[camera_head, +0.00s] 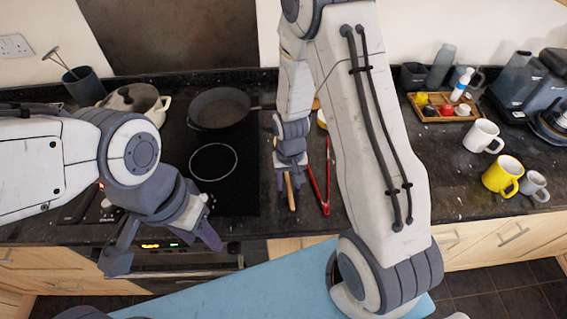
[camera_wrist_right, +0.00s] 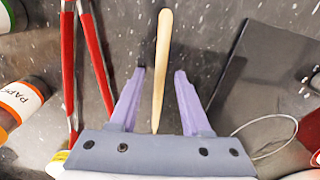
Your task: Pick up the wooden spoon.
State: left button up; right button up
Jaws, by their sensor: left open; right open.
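The wooden spoon (camera_head: 290,191) lies on the dark granite worktop, to the right of the hob; only its light handle end shows below my right gripper in the head view. In the right wrist view the spoon's handle (camera_wrist_right: 161,62) runs between the two purple fingers. My right gripper (camera_wrist_right: 160,75) is open above it, one finger on each side, with no visible grip. The spoon's other end is hidden under the gripper body. My left gripper (camera_head: 165,250) is open and empty in front of the oven, far left of the spoon.
Red-handled tongs (camera_head: 320,185) lie close to the right of the spoon. The black hob (camera_head: 225,165) with a frying pan (camera_head: 220,108) is to its left. Spice jars (camera_wrist_right: 22,98) stand near the tongs. Mugs (camera_head: 483,136) and a wooden tray (camera_head: 445,107) are further right.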

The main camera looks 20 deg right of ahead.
jog(key=shift+c, duration=0.3)
grip_shut()
jog(key=shift+r, duration=0.2)
